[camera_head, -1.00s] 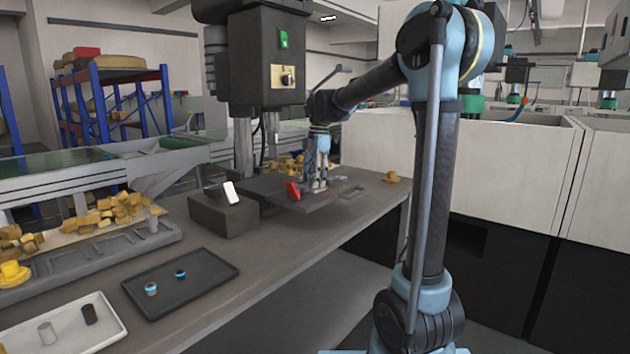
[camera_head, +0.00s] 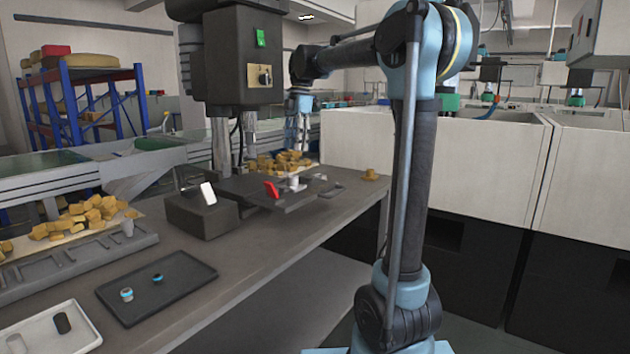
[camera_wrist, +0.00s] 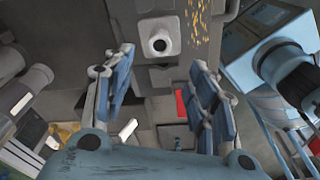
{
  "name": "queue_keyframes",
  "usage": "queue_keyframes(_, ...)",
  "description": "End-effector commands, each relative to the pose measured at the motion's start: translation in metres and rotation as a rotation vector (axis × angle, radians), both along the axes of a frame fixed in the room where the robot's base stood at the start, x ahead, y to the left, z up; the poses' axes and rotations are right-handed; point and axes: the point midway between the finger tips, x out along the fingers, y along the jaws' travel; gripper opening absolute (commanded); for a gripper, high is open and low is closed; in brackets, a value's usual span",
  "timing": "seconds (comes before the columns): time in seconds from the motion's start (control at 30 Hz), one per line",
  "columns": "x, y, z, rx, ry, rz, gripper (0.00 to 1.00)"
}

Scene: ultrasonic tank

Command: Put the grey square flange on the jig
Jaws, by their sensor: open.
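The grey square flange (camera_wrist: 160,36) shows in the wrist view as a pale square plate with a round, holed boss facing up. In the head view it is a small pale piece (camera_head: 294,183) standing upright on the dark platform (camera_head: 237,186) under the drill-press-like machine, where the jig seems to be. The jig's outline is hard to tell from the platform. My gripper (camera_head: 297,138) hangs above the flange, apart from it.
A red piece (camera_head: 271,189) stands on the platform's near side, and a white-faced dark block (camera_head: 207,194) is left of it. The machine column (camera_head: 222,145) is close left of my gripper. Yellow pieces (camera_head: 288,160) lie behind.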

Motion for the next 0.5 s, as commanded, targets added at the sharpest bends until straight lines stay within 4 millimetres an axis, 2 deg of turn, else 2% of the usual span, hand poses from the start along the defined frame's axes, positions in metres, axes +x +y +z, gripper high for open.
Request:
queue_keyframes(0.13, -0.003, -0.003, 0.000, -0.001, -0.001, -0.016, 0.52)
queue_keyframes(0.23, -0.014, -0.013, -0.006, -0.006, -0.002, -0.081, 0.52)
queue_keyframes(0.37, -0.041, -0.040, -0.020, -0.016, -0.009, -0.255, 0.52)
queue_keyframes(0.5, -0.077, -0.070, -0.042, -0.025, -0.016, -0.487, 0.52)
